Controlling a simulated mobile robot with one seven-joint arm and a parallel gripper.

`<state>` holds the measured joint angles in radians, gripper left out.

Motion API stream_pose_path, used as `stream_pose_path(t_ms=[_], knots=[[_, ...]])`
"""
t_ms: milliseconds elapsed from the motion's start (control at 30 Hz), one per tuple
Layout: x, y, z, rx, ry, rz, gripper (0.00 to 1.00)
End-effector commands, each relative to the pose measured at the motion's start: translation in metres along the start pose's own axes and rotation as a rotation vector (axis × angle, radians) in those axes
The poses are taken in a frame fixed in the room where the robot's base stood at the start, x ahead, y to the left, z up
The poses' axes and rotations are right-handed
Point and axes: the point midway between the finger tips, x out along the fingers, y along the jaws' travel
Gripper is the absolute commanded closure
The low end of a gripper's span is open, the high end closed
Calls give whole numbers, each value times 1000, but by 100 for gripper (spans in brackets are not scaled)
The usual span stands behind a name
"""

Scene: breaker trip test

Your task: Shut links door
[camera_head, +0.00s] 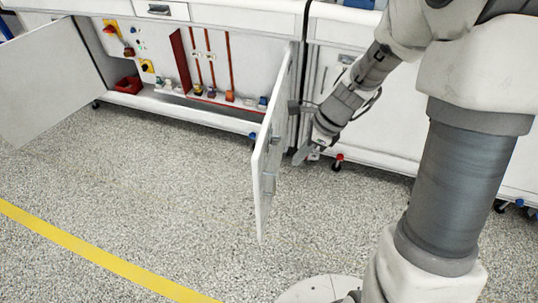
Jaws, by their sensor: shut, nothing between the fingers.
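A white cabinet with two hinged doors stands open along the back. Its right door (270,150) swings out toward me, seen nearly edge-on, with a grey handle on its face. Its left door (45,85) also stands wide open. I cannot tell from the picture which of them is the links door. My gripper (302,156) is shut and empty, pointing down just to the right of the right door, on its outer side. I cannot tell whether it touches the door.
Inside the cabinet are red vertical bars (231,65), a red bin (128,85) and coloured switches. A yellow line (100,256) crosses the speckled floor, which is clear in front of the cabinet.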

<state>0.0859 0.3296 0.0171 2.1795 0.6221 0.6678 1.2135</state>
Motion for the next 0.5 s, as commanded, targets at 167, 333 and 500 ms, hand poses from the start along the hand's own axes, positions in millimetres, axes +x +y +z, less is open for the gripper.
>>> stream_pose_path(t_ms=[167,333,500], knots=[[15,0,-2,14,-1,3,100],[48,0,-3,12,-1,6,100],[86,0,-3,12,-1,5,100]])
